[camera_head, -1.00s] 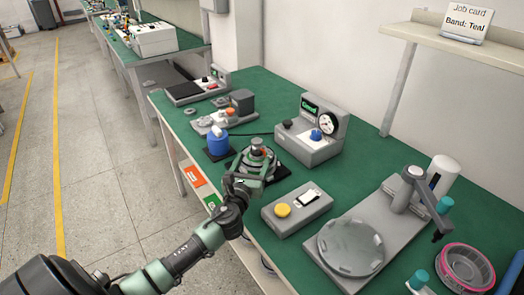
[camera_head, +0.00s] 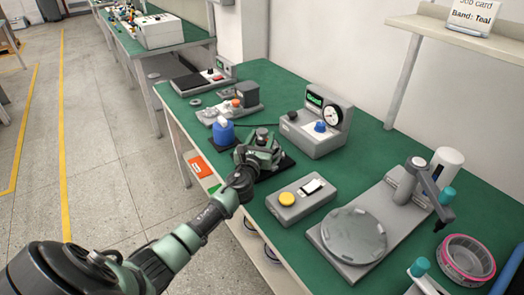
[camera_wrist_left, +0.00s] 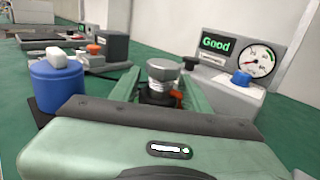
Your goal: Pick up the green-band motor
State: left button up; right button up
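My left gripper (camera_head: 262,150) is low over a dark mat at the bench's front edge. In the left wrist view its two green fingers (camera_wrist_left: 163,92) stand on either side of a motor with a silver hex top (camera_wrist_left: 163,70) and a dark body. The fingers look open, with small gaps beside the motor; contact low down is hidden. The motor's band is hidden, so I cannot tell its colour. Something orange-red shows behind it. In the head view the gripper mostly covers the motor. My right gripper is not in view.
A tester (camera_head: 318,125) with a gauge stands behind and reads "Good" in the wrist view. A blue container (camera_head: 223,131) is close on the left. A grey box with a yellow button (camera_head: 287,199) and a round-plate fixture (camera_head: 353,237) are to the right. The job card reads "Band: Teal".

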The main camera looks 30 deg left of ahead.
pick_arm(q)
grip_shut()
jog(key=shift+w+a+r, duration=0.1)
jog(key=shift+r, duration=0.25)
